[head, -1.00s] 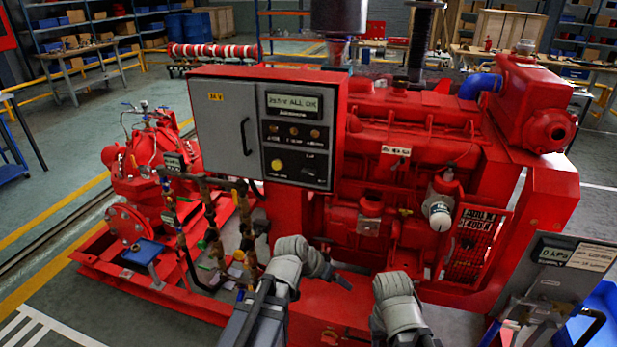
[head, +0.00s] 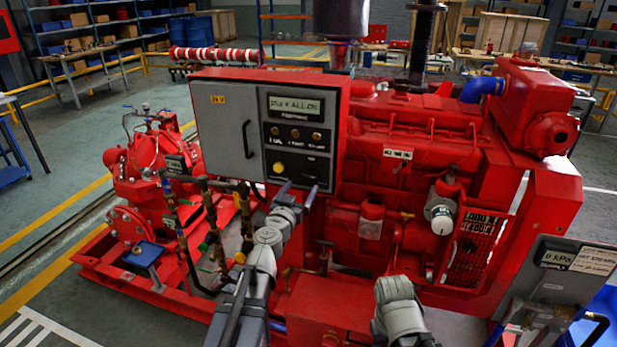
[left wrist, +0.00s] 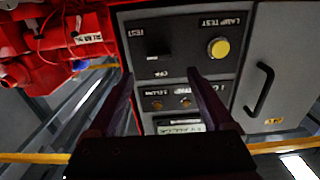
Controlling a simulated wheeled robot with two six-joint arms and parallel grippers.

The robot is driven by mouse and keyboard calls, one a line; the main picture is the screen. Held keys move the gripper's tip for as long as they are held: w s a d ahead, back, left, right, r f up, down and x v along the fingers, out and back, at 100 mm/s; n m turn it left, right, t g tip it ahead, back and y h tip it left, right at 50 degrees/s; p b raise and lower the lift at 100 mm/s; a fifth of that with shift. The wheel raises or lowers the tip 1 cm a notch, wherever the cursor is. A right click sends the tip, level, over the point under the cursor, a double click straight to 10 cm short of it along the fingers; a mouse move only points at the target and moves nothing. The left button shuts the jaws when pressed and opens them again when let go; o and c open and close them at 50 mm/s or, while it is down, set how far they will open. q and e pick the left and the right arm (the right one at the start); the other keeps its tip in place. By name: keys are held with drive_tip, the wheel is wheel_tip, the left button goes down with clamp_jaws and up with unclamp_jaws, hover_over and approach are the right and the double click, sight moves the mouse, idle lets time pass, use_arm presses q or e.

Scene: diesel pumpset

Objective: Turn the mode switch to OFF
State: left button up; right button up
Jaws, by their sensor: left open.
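The mode switch (left wrist: 154,47) is a small dark knob on the control panel's dark plate, left of a yellow lamp test button (left wrist: 218,48) in the left wrist view, which shows the panel upside down. Labels that look like TEST and OFF are near it; I cannot tell where the knob points. My left gripper (head: 298,190) is open and empty, its fingers raised at the panel's lower edge. In the left wrist view, the fingertips (left wrist: 160,74) stand apart below the switch, with no visible contact. My right arm shows at the bottom centre; its gripper is not visible.
The grey control box (head: 230,132) has a door handle (head: 247,139) and a lit display (head: 295,106). The red engine (head: 420,150) is at its right. Pipes and valves (head: 205,215) stand below left of the box. A gauge panel (head: 560,260) is at lower right.

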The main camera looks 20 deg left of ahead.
sight(309, 176)
use_arm(q)
drive_tip(key=w, duration=0.8)
drive_tip(key=shift+d, duration=0.15)
drive_tip(key=shift+s, duration=0.1)
clamp_jaws()
idle(0.4)
